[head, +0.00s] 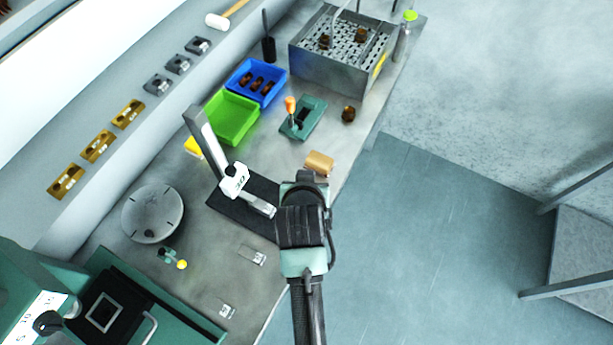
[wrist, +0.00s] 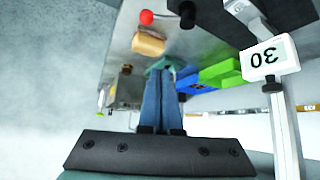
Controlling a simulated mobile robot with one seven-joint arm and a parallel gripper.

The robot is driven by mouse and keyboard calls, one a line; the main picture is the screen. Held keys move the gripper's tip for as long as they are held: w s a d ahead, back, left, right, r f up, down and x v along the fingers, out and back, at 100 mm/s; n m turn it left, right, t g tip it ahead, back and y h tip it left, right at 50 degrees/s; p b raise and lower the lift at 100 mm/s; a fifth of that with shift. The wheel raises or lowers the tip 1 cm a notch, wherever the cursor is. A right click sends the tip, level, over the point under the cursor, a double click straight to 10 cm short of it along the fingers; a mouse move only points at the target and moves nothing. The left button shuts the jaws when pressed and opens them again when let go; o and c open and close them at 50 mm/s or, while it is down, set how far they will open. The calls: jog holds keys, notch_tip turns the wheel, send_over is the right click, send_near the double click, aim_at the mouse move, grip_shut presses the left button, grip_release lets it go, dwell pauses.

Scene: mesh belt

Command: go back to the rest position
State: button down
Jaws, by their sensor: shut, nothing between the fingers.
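My gripper shows in the wrist view (wrist: 163,78), its two blue fingers together with nothing between them. In the head view the end of my arm (head: 303,225) hangs over the front edge of the bench (head: 195,270), just right of a height gauge (head: 234,180) on a dark base. The fingers themselves are hidden there behind the wrist. No task object is held.
A tan block (head: 319,165) lies close beyond my wrist. Beyond it are a teal fixture (head: 305,125), a brown part (head: 348,115), a green bin (head: 235,122), a blue bin (head: 243,72) and a mesh-topped metal box (head: 330,68). The floor (head: 440,240) to the right is clear.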

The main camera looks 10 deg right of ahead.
jog(key=shift+s+a+r, duration=0.1)
jog(key=shift+a+r, duration=0.05)
dwell(0.5)
